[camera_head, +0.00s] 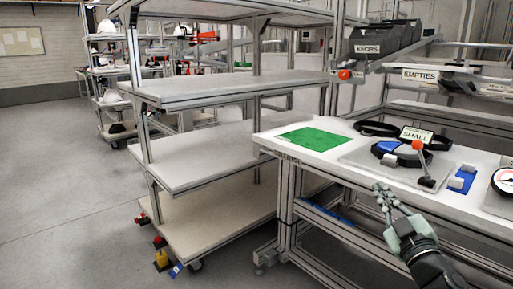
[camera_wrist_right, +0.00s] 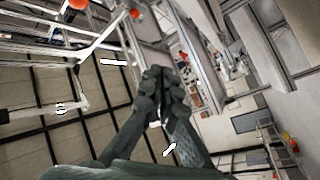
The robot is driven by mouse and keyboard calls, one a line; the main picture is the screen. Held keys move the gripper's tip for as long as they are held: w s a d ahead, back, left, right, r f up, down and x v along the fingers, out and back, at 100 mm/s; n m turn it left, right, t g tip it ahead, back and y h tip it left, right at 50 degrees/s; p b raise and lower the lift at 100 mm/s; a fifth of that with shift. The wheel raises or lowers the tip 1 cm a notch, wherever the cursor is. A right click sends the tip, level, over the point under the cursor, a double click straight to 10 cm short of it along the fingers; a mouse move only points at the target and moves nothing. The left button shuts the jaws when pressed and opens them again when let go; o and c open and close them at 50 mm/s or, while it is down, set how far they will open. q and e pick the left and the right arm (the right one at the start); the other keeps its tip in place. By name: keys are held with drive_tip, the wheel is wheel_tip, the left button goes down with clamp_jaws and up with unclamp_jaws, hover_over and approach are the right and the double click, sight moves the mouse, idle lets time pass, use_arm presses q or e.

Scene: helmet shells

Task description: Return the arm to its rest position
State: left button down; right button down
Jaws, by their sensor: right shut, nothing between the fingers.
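My right gripper (camera_head: 383,195) is in the lower right of the head view, in front of the workbench (camera_head: 292,158) and near its front edge. Its fingers point up and to the left. In the right wrist view the fingertips (camera_wrist_right: 161,78) are together with nothing between them. Beyond them that view shows the ceiling and far parts of the room. My left gripper is not in either view.
The bench carries a green mat (camera_head: 311,138), a black strap (camera_head: 377,128), a sign reading "SMALL" (camera_head: 416,135), a fixture with an orange-knobbed lever (camera_head: 419,157) and a gauge (camera_head: 505,181). A shelf rack (camera_head: 205,165) with bare shelves stands left. Open floor (camera_head: 70,190) lies beyond.

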drive_tip(key=s+d+f+m+g+h, duration=0.1)
drive_tip(key=s+f+m+g+h, duration=0.2)
drive_tip(key=f, duration=0.5)
drive_tip(key=s+d+f+m+g, duration=0.1)
drive_tip(key=s+d+f+g, duration=0.2)
drive_tip(key=f, duration=0.5)
drive_tip(key=s+f+m+g+h, duration=0.25)
drive_tip(key=s+f, duration=0.25)
drive_tip(key=f, duration=0.3)
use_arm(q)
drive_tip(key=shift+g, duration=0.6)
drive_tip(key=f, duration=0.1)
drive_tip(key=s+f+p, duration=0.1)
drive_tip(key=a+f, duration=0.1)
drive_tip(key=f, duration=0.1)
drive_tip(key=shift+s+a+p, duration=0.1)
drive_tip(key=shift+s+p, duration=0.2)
use_arm(e)
drive_tip(key=s+a+f+g+y, duration=0.1)
drive_tip(key=s+a+f+g, duration=0.2)
drive_tip(key=s+f, duration=0.5)
drive_tip(key=s+a+f+g+y, duration=0.2)
drive_tip(key=s+f+g, duration=0.4)
drive_tip(key=s, duration=0.7)
wheel_tip(320, 180, down, 2)
drive_tip(key=shift+s+a+f+m, duration=0.1)
drive_tip(key=shift+s+a+m, duration=0.25)
drive_tip(key=shift+a, duration=0.35)
